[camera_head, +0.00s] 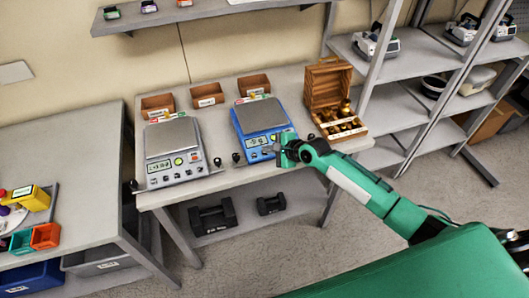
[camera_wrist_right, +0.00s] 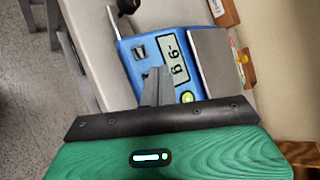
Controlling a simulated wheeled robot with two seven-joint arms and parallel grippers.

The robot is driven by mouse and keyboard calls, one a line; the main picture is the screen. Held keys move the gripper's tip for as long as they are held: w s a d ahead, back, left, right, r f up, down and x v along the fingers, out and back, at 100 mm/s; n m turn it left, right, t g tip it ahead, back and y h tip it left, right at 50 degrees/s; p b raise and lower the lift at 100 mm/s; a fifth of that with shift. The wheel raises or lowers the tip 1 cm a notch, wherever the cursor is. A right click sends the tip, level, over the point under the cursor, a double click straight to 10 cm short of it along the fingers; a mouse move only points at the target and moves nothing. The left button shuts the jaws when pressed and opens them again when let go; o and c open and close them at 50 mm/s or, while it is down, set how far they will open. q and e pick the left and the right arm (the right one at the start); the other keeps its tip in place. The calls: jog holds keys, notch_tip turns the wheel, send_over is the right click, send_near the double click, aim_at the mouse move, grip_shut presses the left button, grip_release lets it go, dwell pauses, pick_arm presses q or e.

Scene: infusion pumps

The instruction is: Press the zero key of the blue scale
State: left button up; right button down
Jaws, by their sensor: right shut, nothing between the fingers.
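The blue scale (camera_head: 243,124) stands on the table in the head view, with its grey weighing plate toward the back. Its front panel faces me and is partly covered by my right gripper (camera_head: 279,149). In the right wrist view the blue scale (camera_wrist_right: 128,56) shows its display (camera_wrist_right: 175,60) and a round yellow-green key (camera_wrist_right: 187,97). My right gripper (camera_wrist_right: 155,74) is shut and empty, its fingertips over the front panel beside the display. Whether they touch a key cannot be told. The zero key's marking is not readable. My left gripper is not in view.
A grey scale (camera_head: 172,152) stands to the left on the same table. A wooden box of brass weights (camera_head: 330,98) is at right. Small brown bins (camera_head: 207,95) line the back.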

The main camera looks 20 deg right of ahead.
dwell(0.4)
jog(key=shift+w+f, duration=0.15)
jog(key=shift+f, duration=0.2)
jog(key=shift+f, duration=0.35)
dwell(0.7)
jog(key=shift+s+r+p, duration=0.2)
jog(key=shift+r+p, duration=0.5)
jog(key=shift+p, duration=0.2)
jog(key=r+p, duration=0.2)
jog(key=p, duration=0.1)
jog(key=s+r+p, duration=0.1)
jog(key=r+p, duration=0.2)
jog(key=shift+s, duration=0.15)
jog(key=shift+f, duration=0.1)
dwell(0.7)
